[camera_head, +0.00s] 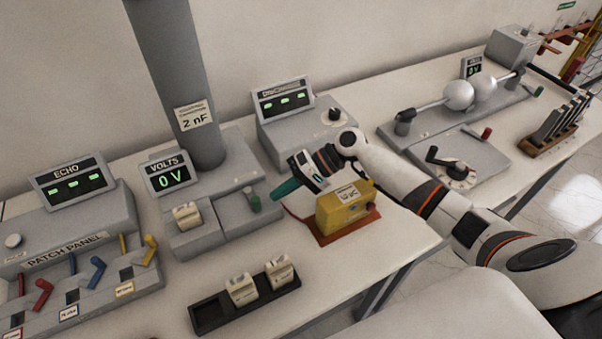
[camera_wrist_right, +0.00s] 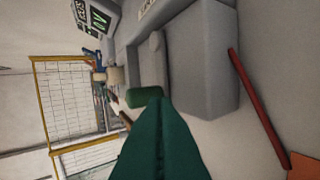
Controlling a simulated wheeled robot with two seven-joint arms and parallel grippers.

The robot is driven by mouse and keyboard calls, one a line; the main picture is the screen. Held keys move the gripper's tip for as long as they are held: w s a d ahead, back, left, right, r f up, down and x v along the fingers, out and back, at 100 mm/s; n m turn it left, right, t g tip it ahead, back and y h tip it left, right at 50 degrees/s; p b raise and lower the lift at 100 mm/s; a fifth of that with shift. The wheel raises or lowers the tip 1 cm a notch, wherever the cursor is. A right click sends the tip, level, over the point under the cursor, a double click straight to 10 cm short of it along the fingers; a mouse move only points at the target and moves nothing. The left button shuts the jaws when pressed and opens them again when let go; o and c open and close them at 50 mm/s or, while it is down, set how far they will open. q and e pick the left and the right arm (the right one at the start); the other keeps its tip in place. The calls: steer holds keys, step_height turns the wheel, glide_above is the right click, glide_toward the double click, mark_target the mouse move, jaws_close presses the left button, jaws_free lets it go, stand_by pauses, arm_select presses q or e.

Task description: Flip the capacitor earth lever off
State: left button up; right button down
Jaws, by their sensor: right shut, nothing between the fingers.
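The capacitor earth lever (camera_head: 254,202) is a short lever with a green grip on the front right of the grey base under the capacitor column. Its green grip (camera_wrist_right: 143,97) also shows in the right wrist view, just beyond and left of my fingertips. My right gripper (camera_head: 275,194) has green fingers, shut and empty. Its fingertips (camera_wrist_right: 166,103) are close to the right side of the lever; I cannot tell whether they touch it. The grey capacitor column (camera_head: 182,90) carries a "2 nF" label. My left gripper is not in view.
A yellow box (camera_head: 345,208) on a red-brown mat stands just right of my gripper. A grey box with a display (camera_head: 290,125) is behind it. A black tray (camera_head: 209,318) with two cream blocks lies in front. The VOLTS display (camera_head: 172,176) reads 0 V.

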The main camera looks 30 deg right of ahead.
steer(key=shift+a+r+p, duration=0.15)
steer(key=shift+a+p, duration=0.15)
steer(key=shift+a, duration=0.6)
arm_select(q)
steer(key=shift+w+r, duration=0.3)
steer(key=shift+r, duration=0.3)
arm_select(e)
steer(key=shift+w+a, duration=0.1)
steer(key=shift+a, duration=0.05)
steer(key=shift+f, duration=0.2)
